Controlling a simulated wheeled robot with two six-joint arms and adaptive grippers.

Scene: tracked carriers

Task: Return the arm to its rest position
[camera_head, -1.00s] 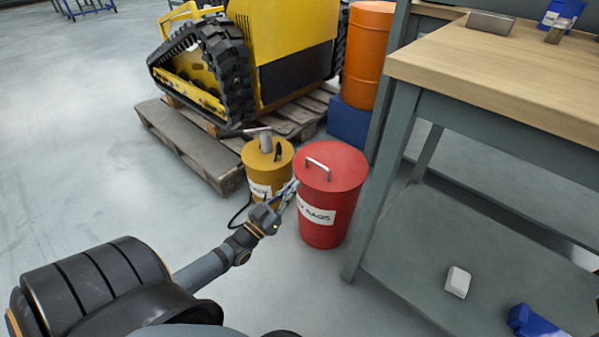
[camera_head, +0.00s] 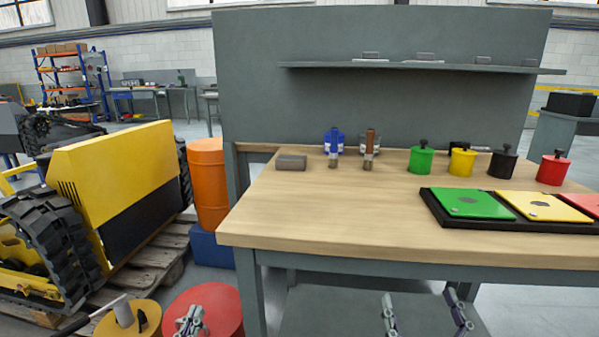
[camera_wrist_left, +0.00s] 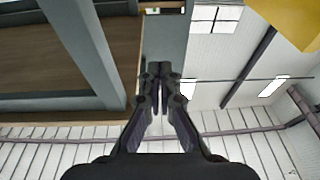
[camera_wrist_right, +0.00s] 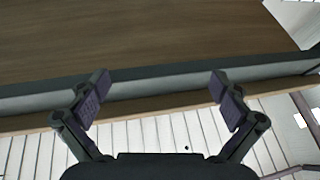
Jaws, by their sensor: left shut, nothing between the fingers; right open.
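My left gripper (camera_head: 190,320) is at the bottom of the head view, in front of the red bin (camera_head: 222,303) in the picture. In the left wrist view its fingers (camera_wrist_left: 160,70) are shut with nothing between them, and that camera looks upward. My right gripper (camera_head: 426,308) is at the bottom of the head view, in front of the workbench (camera_head: 400,262) and below its top. In the right wrist view its fingers (camera_wrist_right: 160,84) are wide apart and empty, with the bench's underside beyond them. Most of both arms is out of the head view.
A yellow bin (camera_head: 105,325) stands beside the red one. An orange drum (camera_head: 208,185) and a yellow tracked carrier (camera_head: 115,190) are at left. The bench holds several small coloured canisters (camera_head: 420,160) and a black tray (camera_head: 440,208) with coloured plates.

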